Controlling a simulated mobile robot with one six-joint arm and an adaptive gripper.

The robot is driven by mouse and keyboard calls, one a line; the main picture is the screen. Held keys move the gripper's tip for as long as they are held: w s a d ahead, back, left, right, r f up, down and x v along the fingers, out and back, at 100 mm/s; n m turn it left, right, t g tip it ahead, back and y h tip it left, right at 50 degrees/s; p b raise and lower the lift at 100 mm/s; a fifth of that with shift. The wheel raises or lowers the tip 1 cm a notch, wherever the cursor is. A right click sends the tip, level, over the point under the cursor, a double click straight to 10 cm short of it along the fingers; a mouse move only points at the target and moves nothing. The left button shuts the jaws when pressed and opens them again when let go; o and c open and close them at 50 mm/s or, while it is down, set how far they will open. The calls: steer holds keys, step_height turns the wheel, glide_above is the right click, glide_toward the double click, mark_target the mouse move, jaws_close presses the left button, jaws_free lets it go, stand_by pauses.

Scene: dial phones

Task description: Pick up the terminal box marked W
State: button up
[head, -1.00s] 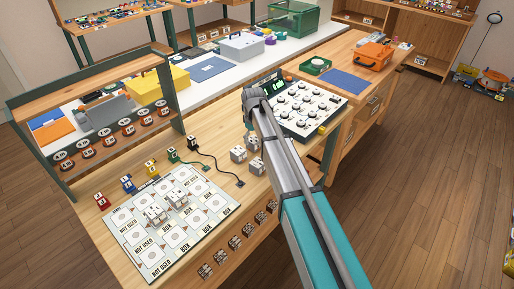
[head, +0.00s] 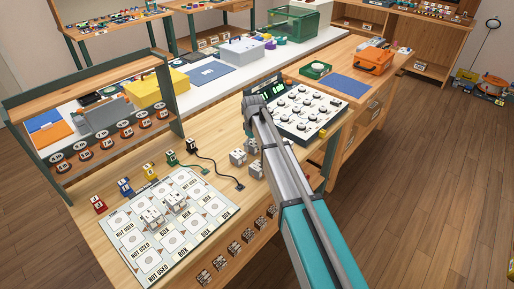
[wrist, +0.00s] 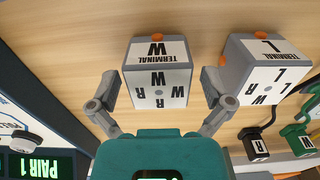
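The terminal box marked W (wrist: 157,77) is a grey block with white labelled faces and an orange knob on top of the picture. In the wrist view it sits between the two fingers of my gripper (wrist: 160,86), which is open. A gap shows between the box and each finger. A second terminal box, marked L (wrist: 264,75), stands just right of the right finger. In the head view, small white-and-grey boxes (head: 238,158) stand on the bench beside my arm. Their letters are too small to read there, and my arm hides my fingertips.
A white console with knobs (head: 304,110) stands right of the boxes. A board with printed squares (head: 150,262) lies to the left, with two boxes on it. Bare wood shows around the boxes.

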steer(key=c, duration=1.1)
steer(key=shift+r, duration=0.15)
steer(key=shift+r+p, duration=0.95)
steer(key=shift+p, duration=0.15)
steer(key=shift+s+a+r+p, duration=0.55)
steer(key=shift+s+r+p, duration=1.25)
steer(key=shift+s, duration=0.45)
steer(key=shift+s+a+r+p, duration=0.6)
steer(key=shift+s+r+p, duration=1.2)
steer(key=shift+s, duration=0.5)
steer(key=shift+s+a+r+p, duration=0.55)
steer(key=shift+s+r+p, duration=1.25)
steer(key=shift+s, duration=0.45)
